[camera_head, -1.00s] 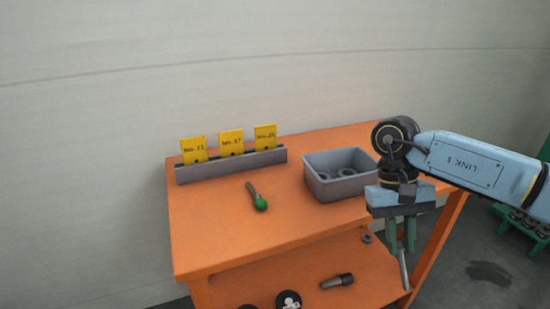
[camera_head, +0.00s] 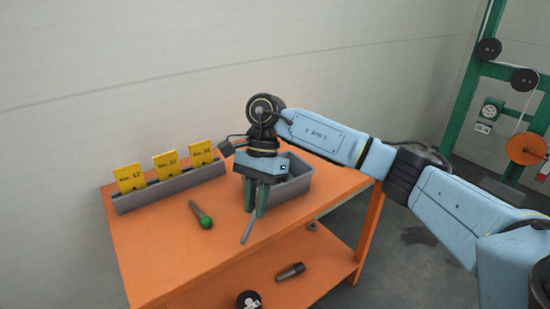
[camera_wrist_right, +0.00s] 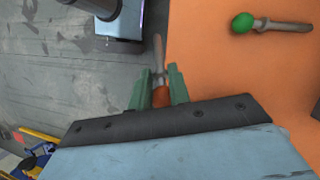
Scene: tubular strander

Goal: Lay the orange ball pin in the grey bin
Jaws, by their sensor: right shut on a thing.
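My right gripper (camera_head: 256,203) is shut on the orange ball pin, in front of the grey bin (camera_head: 297,184) and above the front part of the orange table. In the head view, the pin's thin grey shaft (camera_head: 248,231) hangs down, slightly tilted, below the green fingers. In the right wrist view, the pin's orange ball (camera_wrist_right: 161,97) shows between the fingers (camera_wrist_right: 160,85), with the shaft pointing away. The gripper and wrist hide the bin's left part and most of its inside. My left gripper is not in view.
A green ball pin (camera_head: 205,220) lies on the table (camera_head: 165,255), left of my gripper; it also shows in the right wrist view (camera_wrist_right: 243,22). A grey rack (camera_head: 170,188) with yellow cards (camera_head: 166,165) stands along the back. A dark handled part (camera_head: 290,271) lies on the lower shelf.

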